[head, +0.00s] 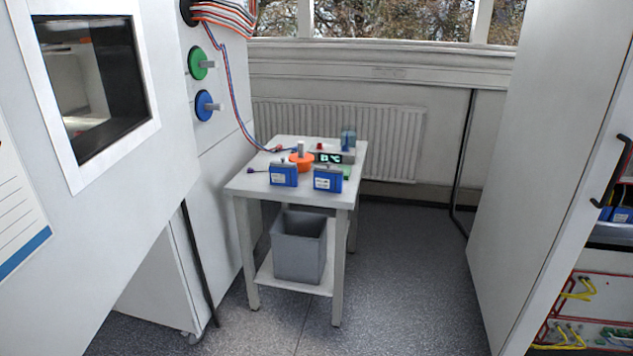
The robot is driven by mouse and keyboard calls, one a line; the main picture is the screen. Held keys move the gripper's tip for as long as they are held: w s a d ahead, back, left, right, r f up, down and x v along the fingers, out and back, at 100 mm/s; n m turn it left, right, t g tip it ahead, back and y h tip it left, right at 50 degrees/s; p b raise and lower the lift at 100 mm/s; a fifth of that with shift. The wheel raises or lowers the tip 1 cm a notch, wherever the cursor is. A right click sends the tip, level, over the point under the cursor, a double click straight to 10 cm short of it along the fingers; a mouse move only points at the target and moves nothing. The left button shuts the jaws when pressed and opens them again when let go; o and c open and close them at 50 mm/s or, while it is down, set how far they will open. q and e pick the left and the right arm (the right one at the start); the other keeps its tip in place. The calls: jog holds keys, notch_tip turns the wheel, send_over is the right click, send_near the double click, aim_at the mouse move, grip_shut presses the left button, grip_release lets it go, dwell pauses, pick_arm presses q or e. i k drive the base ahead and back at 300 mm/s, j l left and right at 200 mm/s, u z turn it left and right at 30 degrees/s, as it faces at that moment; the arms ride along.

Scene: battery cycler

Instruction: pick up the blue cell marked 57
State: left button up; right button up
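Two blue cells stand on a small white table in the head view. One blue cell (283,175) is at the left and the other blue cell (327,179) is at the right near the front edge. Each has a white label, but the numbers are too small to read, so I cannot tell which is marked 57. Neither of my grippers is in view.
The white table (253,186) also bears an orange item (301,160), a small display unit (333,157) and a jar (348,137). A grey bin (299,248) stands on its lower shelf. A cabinet (545,150) stands right; the floor (400,270) before it is clear.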

aim_at(279, 175)
jog(key=i+l+u, duration=0.1)
jog(key=i+l, duration=0.45)
jog(key=i, duration=0.15)
jog(key=i+l, duration=0.55)
jog(key=i, duration=0.15)
jog(key=u, duration=0.05)
